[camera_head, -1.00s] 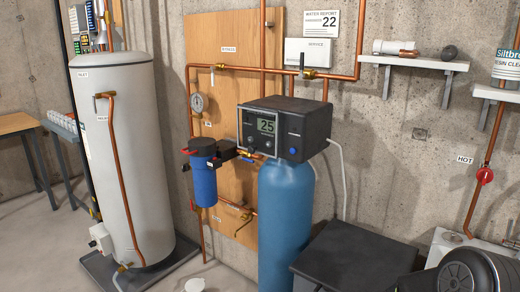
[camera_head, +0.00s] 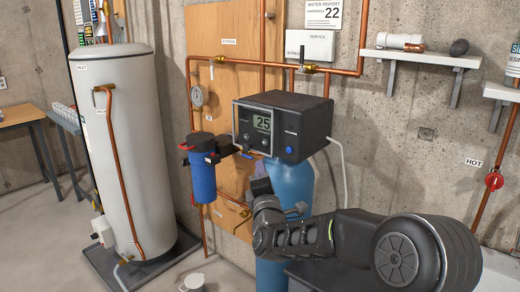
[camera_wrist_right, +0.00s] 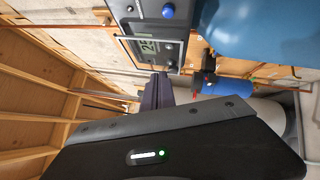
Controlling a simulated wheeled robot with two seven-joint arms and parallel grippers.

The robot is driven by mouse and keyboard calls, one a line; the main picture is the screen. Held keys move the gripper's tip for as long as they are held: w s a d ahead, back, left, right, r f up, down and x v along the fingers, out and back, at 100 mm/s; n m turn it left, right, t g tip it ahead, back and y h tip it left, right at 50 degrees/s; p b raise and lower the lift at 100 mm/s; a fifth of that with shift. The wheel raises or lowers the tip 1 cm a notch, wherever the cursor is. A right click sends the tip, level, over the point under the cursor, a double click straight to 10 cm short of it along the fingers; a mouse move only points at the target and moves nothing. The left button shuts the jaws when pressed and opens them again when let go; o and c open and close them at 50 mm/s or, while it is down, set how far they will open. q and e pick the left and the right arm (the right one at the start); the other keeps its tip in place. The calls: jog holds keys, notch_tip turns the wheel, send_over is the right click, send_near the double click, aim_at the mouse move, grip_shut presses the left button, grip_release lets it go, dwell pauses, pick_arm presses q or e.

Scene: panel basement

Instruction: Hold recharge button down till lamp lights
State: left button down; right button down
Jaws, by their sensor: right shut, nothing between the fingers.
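The softener's black control head (camera_head: 308,119) sits on the blue tank (camera_head: 291,182). Its display (camera_head: 262,122) reads 25, with dark knobs below it. A round blue button (camera_head: 291,134) is on the plain panel right of the display; it also shows in the right wrist view (camera_wrist_right: 168,11). I cannot make out a lit lamp on the head. My right gripper (camera_head: 261,186) is shut and empty, below the control head in front of the tank, apart from the button. In the right wrist view its fingers (camera_wrist_right: 157,90) point toward the display side. My left gripper is out of view.
A blue filter housing (camera_head: 202,181) hangs left of the tank by copper pipes and a valve. A tall white water heater (camera_head: 120,150) stands farther left. A white shelf (camera_head: 422,57) is on the wall at right. The space in front of the control head's face is clear.

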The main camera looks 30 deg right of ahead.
aim_at(289, 150)
jog(key=n, duration=0.3)
jog(key=shift+s+d+r+h, duration=0.2)
jog(key=shift+r+h, duration=0.1)
jog(key=shift+r, duration=0.1)
jog(key=shift+w+d+b, duration=0.1)
jog(key=shift+w+d, duration=0.3)
jog(key=shift+d, duration=1)
jog(key=shift+w+d+b, duration=0.1)
jog(key=shift+w+d, duration=0.35)
jog(key=shift+d, duration=0.95)
jog(key=shift+w+d+b, duration=0.1)
jog(key=shift+w+d, duration=0.3)
jog(key=shift+d, duration=1)
jog(key=shift+w+d, duration=0.1)
jog(key=shift+d, duration=0.3)
jog(key=shift+w+d+b, duration=0.1)
jog(key=shift+d+b, duration=0.35)
dwell(0.8)
